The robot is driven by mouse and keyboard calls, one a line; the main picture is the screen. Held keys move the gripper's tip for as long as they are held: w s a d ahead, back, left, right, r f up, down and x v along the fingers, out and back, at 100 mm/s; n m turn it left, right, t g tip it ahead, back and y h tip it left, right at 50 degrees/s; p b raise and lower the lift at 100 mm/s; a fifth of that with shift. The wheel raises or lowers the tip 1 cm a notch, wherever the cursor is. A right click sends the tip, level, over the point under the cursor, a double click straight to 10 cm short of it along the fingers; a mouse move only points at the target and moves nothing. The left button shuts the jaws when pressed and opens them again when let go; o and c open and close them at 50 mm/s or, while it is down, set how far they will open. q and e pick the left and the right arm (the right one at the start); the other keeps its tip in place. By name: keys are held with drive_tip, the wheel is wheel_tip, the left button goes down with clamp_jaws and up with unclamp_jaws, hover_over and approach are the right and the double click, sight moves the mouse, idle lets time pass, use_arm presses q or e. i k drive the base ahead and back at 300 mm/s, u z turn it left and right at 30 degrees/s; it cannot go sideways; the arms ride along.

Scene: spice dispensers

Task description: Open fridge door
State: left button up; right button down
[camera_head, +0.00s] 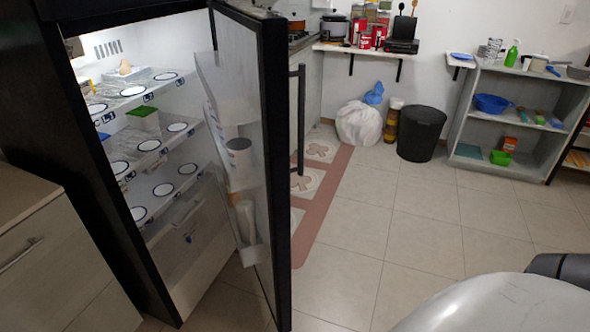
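The fridge (104,195) stands at the left with a black frame and a lit white interior. Its door (276,170) is swung open toward the right and stands well apart from the frame on the left. A dark vertical handle (300,120) is on the door's right side. Inside are shelves (150,147) with white round plates or markers, and a green-topped box (144,117). The door's inner side carries racks with a few containers. Neither gripper shows. A pale rounded part with a dark piece at the lower right seems to be mine.
Tiled floor (400,225) is clear right of the door. A reddish runner mat (322,205) lies behind the door. A black bin (421,135), a white bag (359,123) and a grey shelf unit (460,125) stand at the back. A drawer cabinet (60,270) is at lower left.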

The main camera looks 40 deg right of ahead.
sight(249, 90)
drive_tip(key=z, duration=0.25)
drive_tip(key=i, duration=0.8)
drive_tip(key=z, duration=0.65)
